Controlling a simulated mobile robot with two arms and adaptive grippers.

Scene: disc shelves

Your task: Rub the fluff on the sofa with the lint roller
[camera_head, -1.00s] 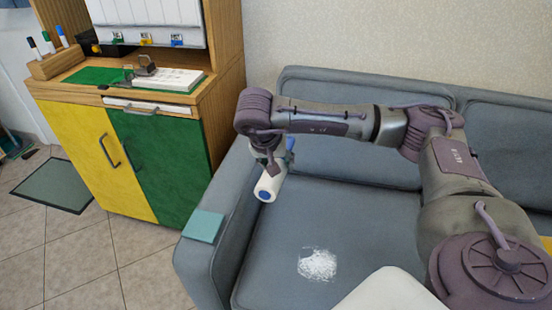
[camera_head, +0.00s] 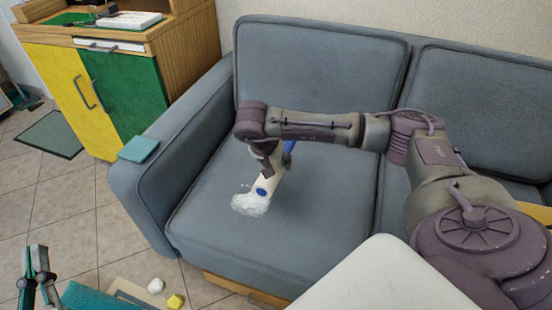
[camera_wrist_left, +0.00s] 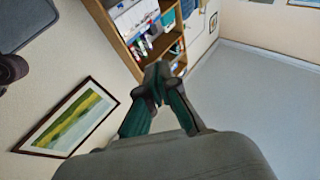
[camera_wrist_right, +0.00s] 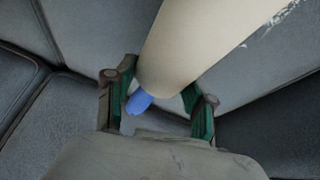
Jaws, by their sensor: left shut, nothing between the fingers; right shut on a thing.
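The lint roller (camera_head: 270,180), with a white roll and blue ends, is in my right gripper (camera_head: 275,158) over the sofa seat. The right wrist view shows my right gripper (camera_wrist_right: 157,105) shut on the lint roller (camera_wrist_right: 200,40), with its blue part between the fingers. The white fluff (camera_head: 249,204) lies on the left seat cushion of the grey sofa (camera_head: 300,235). The roller's lower end overlaps the fluff's edge in the head view; I cannot tell if they touch. A bit of fluff (camera_wrist_right: 275,20) shows beside the roll. My left gripper (camera_head: 38,255) is shut and empty at lower left.
A teal pad (camera_head: 139,149) lies on the sofa's left armrest. A yellow and green cabinet (camera_head: 125,90) stands left of the sofa. A white lump (camera_head: 156,286) and a yellow lump (camera_head: 175,301) lie at the bottom. Tiled floor is open at the left.

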